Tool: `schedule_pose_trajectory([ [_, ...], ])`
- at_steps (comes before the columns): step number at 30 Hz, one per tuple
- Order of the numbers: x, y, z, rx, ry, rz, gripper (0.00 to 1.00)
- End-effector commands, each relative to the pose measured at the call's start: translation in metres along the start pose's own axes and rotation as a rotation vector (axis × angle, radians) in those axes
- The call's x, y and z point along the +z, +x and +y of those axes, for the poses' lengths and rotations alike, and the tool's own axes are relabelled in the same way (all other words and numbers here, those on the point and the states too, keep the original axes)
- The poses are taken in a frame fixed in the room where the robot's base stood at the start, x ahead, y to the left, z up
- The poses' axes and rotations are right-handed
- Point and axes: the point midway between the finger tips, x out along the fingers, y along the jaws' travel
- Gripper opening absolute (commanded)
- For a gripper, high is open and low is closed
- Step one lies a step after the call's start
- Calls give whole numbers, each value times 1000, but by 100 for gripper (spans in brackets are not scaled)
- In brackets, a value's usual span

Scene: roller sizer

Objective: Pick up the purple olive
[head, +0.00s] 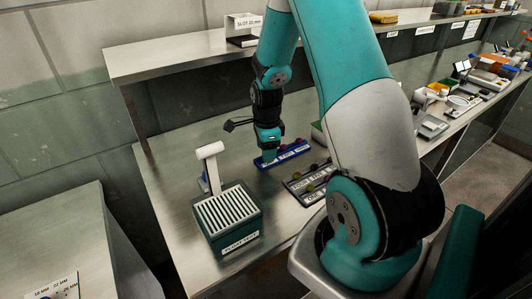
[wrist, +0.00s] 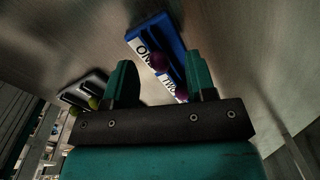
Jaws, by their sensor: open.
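A blue tray (wrist: 146,33) with white number labels lies below my gripper in the wrist view. A purple olive (wrist: 159,62) sits on it, and a second purple olive (wrist: 182,96) is partly hidden behind the gripper body. My gripper (wrist: 161,68) is open, its two teal fingers spread apart. The first olive appears between the fingertips; I cannot tell the height gap. In the head view my gripper (head: 268,154) points down over the left end of the blue tray (head: 267,163). The olives are too small there to tell apart surely.
A dark labelled tray (head: 297,190) lies in front of the blue one; green olives (wrist: 93,103) show there in the wrist view. A green slatted box (head: 231,238) and a white-topped stand (head: 210,152) stand left. A raised shelf (head: 190,52) runs behind.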

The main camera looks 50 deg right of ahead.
Motion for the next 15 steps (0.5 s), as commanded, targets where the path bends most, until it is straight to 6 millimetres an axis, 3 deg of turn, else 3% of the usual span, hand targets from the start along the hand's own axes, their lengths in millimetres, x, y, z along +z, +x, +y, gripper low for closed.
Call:
schedule_pose_trajectory([
  [3,0,9,0,1,0,0,51],
  [10,0,10,0,-1,0,0,51],
  [15,0,10,0,-1,0,0,13],
])
